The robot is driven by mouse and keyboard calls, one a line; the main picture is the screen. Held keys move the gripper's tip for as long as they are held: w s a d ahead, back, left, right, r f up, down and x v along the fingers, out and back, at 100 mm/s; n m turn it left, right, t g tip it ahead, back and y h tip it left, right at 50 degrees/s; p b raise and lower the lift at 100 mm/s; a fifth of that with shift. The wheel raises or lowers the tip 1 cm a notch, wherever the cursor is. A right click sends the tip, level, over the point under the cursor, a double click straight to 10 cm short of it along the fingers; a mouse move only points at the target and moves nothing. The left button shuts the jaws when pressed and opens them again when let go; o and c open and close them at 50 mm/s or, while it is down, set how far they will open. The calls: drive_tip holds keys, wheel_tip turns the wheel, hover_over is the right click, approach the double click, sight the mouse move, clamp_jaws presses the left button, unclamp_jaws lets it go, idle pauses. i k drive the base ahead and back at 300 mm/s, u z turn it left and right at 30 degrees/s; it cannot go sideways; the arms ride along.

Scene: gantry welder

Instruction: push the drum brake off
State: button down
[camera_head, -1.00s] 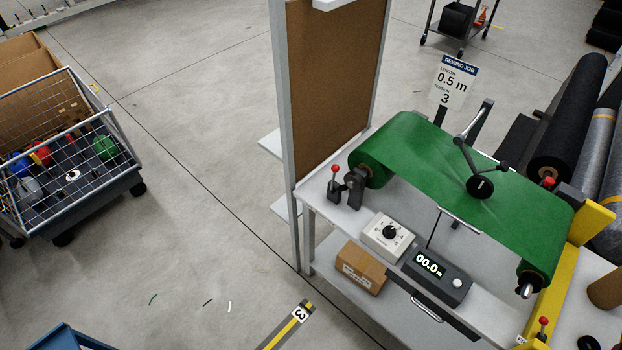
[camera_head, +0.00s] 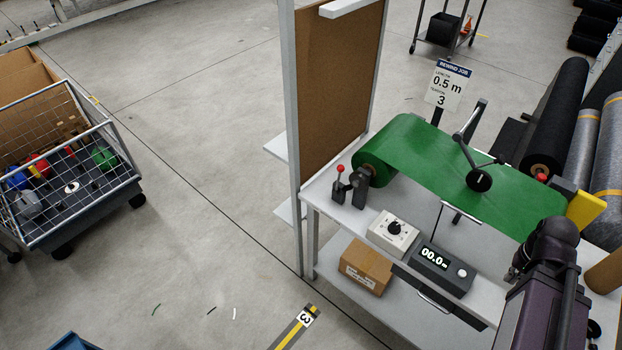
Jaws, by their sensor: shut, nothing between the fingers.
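A lever with a red knob (camera_head: 340,170) stands on a dark bracket at the left end of the bench, beside the near end of the green roll (camera_head: 372,174). The lever is close to upright, leaning slightly. Another red knob (camera_head: 541,178) shows at the right, behind the green sheet. No label shows which lever is the drum brake. My arm reaches up from the bottom right corner and covers the right end of the bench. My gripper cannot be made out, and no part of me touches the left lever.
The bench carries a white dial box (camera_head: 393,235) and a black length counter (camera_head: 440,264) reading 00.0. A crank arm (camera_head: 468,150) stands over the green sheet (camera_head: 440,165). A brown board (camera_head: 338,85) rises at the back left. A wire cart (camera_head: 75,190) stands left, with open floor between.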

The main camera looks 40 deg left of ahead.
sight(340, 168)
drive_tip(key=u, duration=1.35)
drive_tip(key=k, duration=1)
drive_tip(key=i, duration=0.9)
